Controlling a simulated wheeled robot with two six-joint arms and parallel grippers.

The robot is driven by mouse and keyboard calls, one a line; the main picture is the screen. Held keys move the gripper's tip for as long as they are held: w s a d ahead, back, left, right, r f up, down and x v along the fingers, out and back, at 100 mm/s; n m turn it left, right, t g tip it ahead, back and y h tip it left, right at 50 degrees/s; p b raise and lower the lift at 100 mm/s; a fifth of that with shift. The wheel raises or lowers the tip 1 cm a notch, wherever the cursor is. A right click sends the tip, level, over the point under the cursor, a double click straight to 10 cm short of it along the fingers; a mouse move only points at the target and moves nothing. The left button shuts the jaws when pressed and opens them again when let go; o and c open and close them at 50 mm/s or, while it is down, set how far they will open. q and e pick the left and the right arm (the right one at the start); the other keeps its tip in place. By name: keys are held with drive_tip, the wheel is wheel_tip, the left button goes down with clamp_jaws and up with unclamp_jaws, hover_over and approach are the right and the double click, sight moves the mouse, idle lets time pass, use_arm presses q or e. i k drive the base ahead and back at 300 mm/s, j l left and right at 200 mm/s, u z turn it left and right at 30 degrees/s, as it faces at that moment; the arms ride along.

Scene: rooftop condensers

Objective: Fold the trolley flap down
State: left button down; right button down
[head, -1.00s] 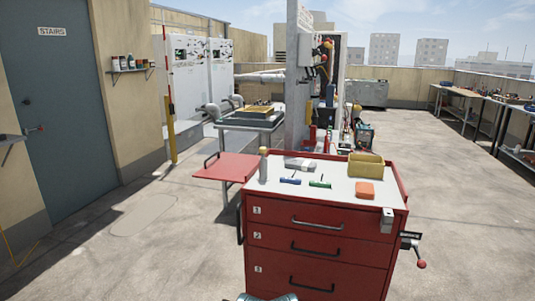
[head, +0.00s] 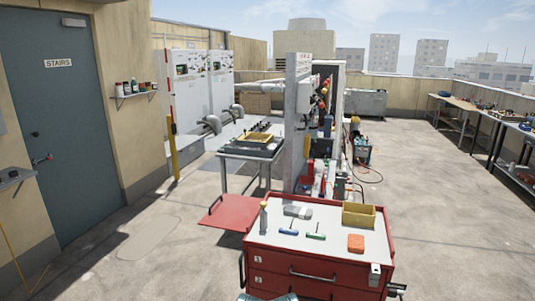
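The red trolley (head: 320,284) stands at the bottom middle of the head view, with a pale top and numbered drawers. Its lower part is cut off by the frame. The red flap (head: 226,212) sticks out from the trolley's left side, raised and about level with the top. A support under the flap cannot be made out. Neither of my grippers can be made out in the head view. Only a small pale piece shows at the bottom edge, probably part of me.
On the trolley top are a bottle (head: 264,217), blue and green tools, a grey item, a yellow bin (head: 358,215) and an orange block (head: 355,243). A table (head: 236,154) and panel stand behind. The floor left of the flap is clear.

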sight(232, 212)
drive_tip(key=i+j, duration=0.65)
drive_tip(key=i, duration=0.15)
